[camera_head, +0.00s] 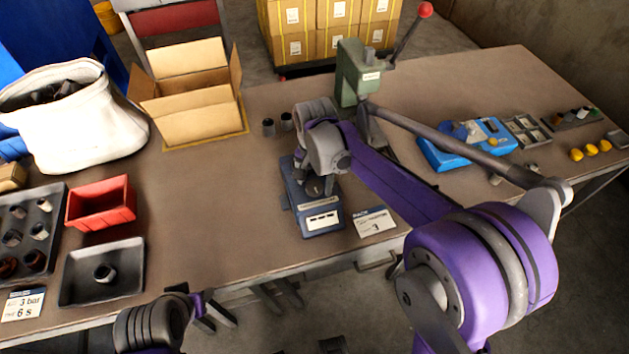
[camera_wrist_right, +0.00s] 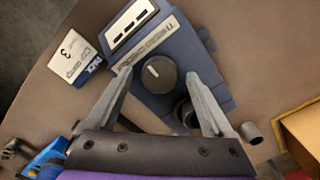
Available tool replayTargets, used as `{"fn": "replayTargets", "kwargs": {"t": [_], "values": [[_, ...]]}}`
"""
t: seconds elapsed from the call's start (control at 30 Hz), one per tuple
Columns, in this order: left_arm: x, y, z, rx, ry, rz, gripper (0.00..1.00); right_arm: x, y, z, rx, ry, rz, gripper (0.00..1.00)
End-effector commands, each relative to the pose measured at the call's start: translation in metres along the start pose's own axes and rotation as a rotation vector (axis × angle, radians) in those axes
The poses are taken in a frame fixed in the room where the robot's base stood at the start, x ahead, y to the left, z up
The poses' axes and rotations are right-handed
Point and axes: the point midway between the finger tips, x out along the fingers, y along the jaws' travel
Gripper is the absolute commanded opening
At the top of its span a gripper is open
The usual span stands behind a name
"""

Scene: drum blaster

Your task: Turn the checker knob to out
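The checker is a dark blue box (camera_head: 318,217) on the table, with a white three-slot panel at its front. In the right wrist view its round dark knob (camera_wrist_right: 159,75) shows, with a white mark pointing to the upper left of that picture. My right gripper (camera_wrist_right: 160,80) is open, its two fingers on either side of the knob with space between them and it. In the head view my right gripper (camera_head: 316,184) is over the checker and hides the knob.
A card marked 3 (camera_head: 374,222) lies beside the checker. A green lever press (camera_head: 352,75) stands behind it. An open carton (camera_head: 195,112), a red bin (camera_head: 101,204) and a black tray (camera_head: 75,285) are to the left. A blue device (camera_head: 440,158) is to the right.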

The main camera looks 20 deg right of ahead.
Motion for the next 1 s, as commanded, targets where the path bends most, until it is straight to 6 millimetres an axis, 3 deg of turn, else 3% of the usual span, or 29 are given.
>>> {"fn": "replayTargets", "kwargs": {"t": [0.37,0.8,1.0], "values": [[-0.001,0.0,-0.001,0.0,0.0,0.0,0.5,-0.009,0.0,0.0,0.001,0.0,0.0,0.86],[-0.006,0.0,-0.005,0.0,0.003,0.0,0.5,-0.09,0.0,0.0,0.0,0.0,0.0,0.86],[-0.007,0.0,-0.006,0.0,0.004,0.0,0.5,-0.107,0.0,0.0,0.0,0.0,0.0,0.86]]}}
